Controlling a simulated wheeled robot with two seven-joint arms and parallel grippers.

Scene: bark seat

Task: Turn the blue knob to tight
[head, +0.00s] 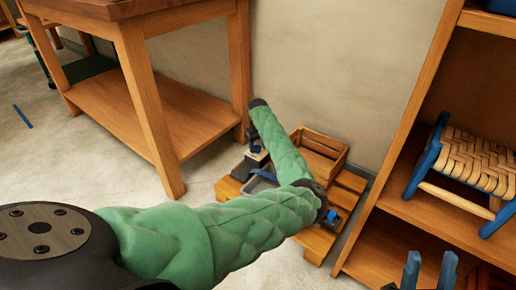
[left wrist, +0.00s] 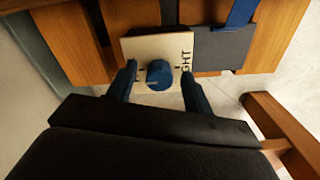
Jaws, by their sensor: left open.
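The blue knob (left wrist: 159,75) sits on a cream plate (left wrist: 140,48) in the left wrist view. Letters ending in "GHT" run along the plate's right side. A small pale mark shows on the knob's lower left. My left gripper (left wrist: 160,88) is open, with one blue finger on each side of the knob; I see gaps between fingers and knob. In the head view my left gripper (head: 255,148) is small, down at the slatted wooden platform, and the knob cannot be made out there. My right gripper (head: 429,270) is open and empty at the lower right.
The low wooden platform (head: 350,182) carries a wooden crate (head: 320,150) and a grey panel with a blue strap (left wrist: 222,50) beside the knob plate. A wooden table (head: 150,90) stands left. A shelf (head: 400,205) with a woven blue-framed stool (head: 475,165) stands right.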

